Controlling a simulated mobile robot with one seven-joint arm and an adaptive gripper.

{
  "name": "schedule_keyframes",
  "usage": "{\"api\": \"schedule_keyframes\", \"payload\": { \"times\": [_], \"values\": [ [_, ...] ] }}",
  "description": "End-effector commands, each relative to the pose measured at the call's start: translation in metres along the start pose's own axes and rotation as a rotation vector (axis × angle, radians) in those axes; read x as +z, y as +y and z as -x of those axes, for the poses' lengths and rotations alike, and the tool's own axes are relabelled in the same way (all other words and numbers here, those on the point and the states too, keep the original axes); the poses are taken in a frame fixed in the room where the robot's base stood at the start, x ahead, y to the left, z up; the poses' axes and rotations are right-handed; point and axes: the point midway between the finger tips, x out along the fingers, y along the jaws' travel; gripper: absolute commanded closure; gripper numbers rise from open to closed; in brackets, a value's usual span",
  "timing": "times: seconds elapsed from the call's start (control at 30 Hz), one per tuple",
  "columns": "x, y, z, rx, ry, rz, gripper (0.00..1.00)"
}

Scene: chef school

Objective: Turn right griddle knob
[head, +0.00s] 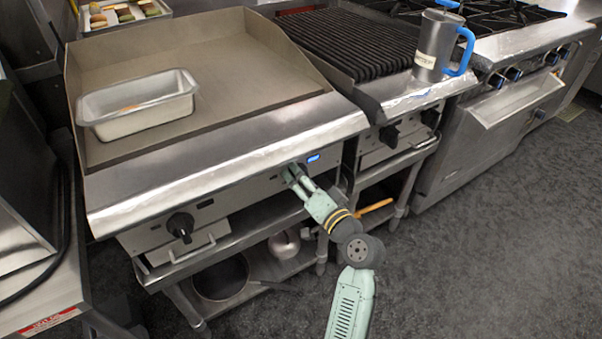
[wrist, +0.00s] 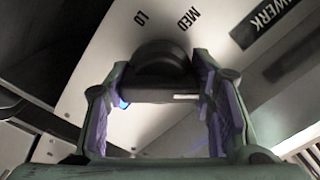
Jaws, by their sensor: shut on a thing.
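The griddle (head: 235,55) has a steel front panel with a black knob (head: 180,226) at its left. The right griddle knob (wrist: 160,60) is black and shows in the wrist view, between my two fingers, near the printed marks LO and MED. My gripper (wrist: 160,90) is shut on it, one finger at each side. In the head view my gripper (head: 294,173) is at the right part of the front panel and hides that knob. A small blue light (head: 313,158) glows on the panel just right of it.
A metal loaf pan (head: 140,119) stands on the griddle plate. A steel mug with a blue handle (head: 436,50) stands on the front ledge of the grill to the right. A shelf below the griddle holds pots (head: 222,277). Floor in front is clear.

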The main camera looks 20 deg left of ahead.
Motion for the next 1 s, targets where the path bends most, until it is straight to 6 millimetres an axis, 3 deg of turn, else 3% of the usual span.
{"api": "schedule_keyframes", "payload": {
  "times": [0.5, 1.0],
  "values": [
    [-0.002, -0.0023, 0.0003, 0.001, 0.0, -0.467, 0.78],
    [-0.0005, -0.0005, 0.0002, 0.0, 0.0, -0.697, 0.78]
  ]
}}
